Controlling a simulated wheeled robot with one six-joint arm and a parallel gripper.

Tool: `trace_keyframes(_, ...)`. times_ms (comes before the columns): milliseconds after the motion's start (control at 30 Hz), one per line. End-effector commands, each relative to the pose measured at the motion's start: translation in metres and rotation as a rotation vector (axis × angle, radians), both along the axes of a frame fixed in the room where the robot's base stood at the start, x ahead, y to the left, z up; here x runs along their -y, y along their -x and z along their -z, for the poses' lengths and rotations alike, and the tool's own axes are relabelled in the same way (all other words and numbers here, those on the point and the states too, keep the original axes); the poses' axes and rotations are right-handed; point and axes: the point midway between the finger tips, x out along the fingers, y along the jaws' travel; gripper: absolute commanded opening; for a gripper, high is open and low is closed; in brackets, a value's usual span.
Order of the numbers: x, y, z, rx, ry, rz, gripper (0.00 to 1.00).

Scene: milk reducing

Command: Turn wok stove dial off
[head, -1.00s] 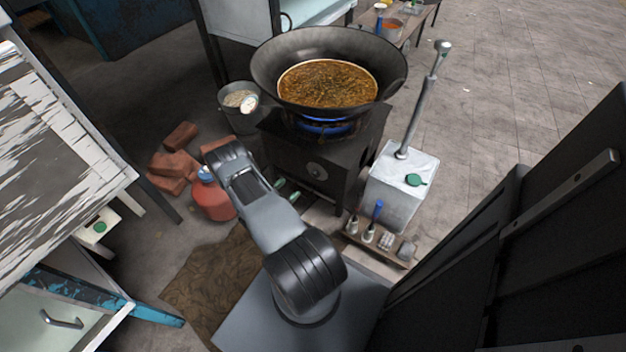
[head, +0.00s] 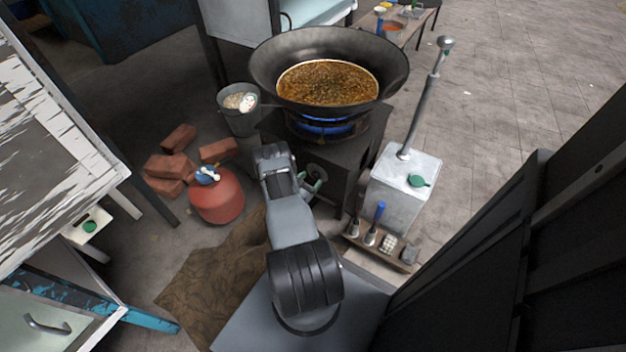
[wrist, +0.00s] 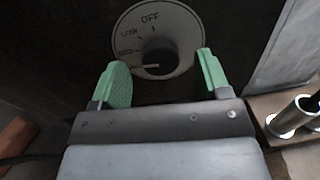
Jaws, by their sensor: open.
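The wok stove dial (wrist: 180,22) is a pale round plate with a dark knob (wrist: 161,54) on the stove front. It has OFF printed at the top and other settings down its left side. A white pointer mark on the knob points left, away from OFF. My gripper (wrist: 161,66) is open, with one green finger on each side of the dial's lower half, empty between them. I cannot tell whether the fingers touch it. In the head view, my gripper (head: 313,181) is in front of the black stove (head: 345,160), and my arm partly hides that area. A blue flame (head: 325,126) burns under the wok (head: 268,85).
A red gas cylinder (head: 217,198) and bricks (head: 165,167) lie left of my arm. A white box with a tall lever (head: 405,190) stands right of the stove, and a small rack of utensils (head: 365,244) is in front of it. A bucket (head: 238,118) stands behind left.

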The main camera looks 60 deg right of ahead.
Motion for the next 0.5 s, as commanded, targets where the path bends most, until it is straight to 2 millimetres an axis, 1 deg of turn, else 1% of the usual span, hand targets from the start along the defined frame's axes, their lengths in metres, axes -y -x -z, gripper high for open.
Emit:
trace_keyframes(100,0.011,0.001,0.001,0.001,0.000,0.001,0.70)
trace_keyframes(200,0.016,0.001,0.000,0.001,0.001,0.001,0.70)
trace_keyframes(500,0.019,0.001,-0.001,0.000,0.000,-0.001,0.70)
